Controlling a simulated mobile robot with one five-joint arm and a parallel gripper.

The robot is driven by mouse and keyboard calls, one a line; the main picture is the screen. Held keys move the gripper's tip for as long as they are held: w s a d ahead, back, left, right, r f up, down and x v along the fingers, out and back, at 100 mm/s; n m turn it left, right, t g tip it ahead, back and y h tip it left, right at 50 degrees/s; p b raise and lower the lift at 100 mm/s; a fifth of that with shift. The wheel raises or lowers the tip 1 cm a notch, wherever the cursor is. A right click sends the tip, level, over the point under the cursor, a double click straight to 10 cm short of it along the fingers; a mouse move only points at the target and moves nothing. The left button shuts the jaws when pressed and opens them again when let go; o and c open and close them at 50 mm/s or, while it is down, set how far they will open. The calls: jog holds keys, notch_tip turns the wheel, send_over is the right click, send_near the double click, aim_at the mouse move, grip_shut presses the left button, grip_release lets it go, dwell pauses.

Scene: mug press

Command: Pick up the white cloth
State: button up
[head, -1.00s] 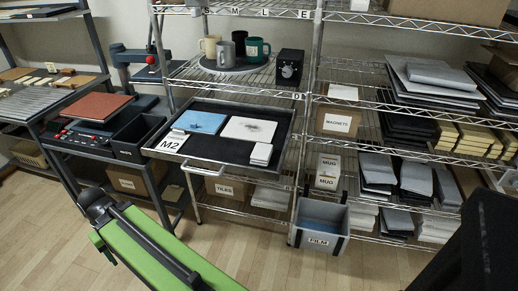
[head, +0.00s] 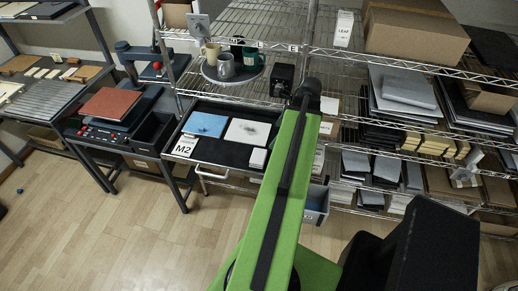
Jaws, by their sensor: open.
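The white cloth (head: 247,131) lies flat in a dark pull-out drawer tray (head: 219,151) at the middle of the shelving. It has a dark smudge on it. A blue cloth (head: 206,124) lies to its left, and a small white stack (head: 258,157) sits in front of its right side. My green arm reaches up the picture just right of the tray, over the shelf front. Its far end shows a dark joint near a black box. I cannot make out my gripper's jaws. Nothing of mine visibly touches the cloth.
Above the tray, mugs (head: 225,66) stand on a round grey mat, with a black box (head: 282,79) to their right. A press with a red-brown plate (head: 110,104) is at left. A grey bin (head: 316,203) hangs below, partly behind my arm.

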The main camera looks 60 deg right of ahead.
jog(key=b, duration=1.2)
send_near(258, 156)
jog(key=x, duration=0.2)
jog(key=s+x, duration=0.1)
jog(key=x, duration=0.1)
jog(key=shift+w+d+f, duration=0.1)
jog(key=shift+d+f, duration=0.05)
jog(key=shift+f, duration=0.25)
jog(key=shift+w+r, duration=0.1)
jog(key=shift+w, duration=0.05)
jog(key=b+x, duration=0.4)
jog(key=x, duration=0.1)
jog(key=shift+w, duration=0.3)
jog(key=shift+r, duration=0.1)
jog(key=c, duration=1.2)
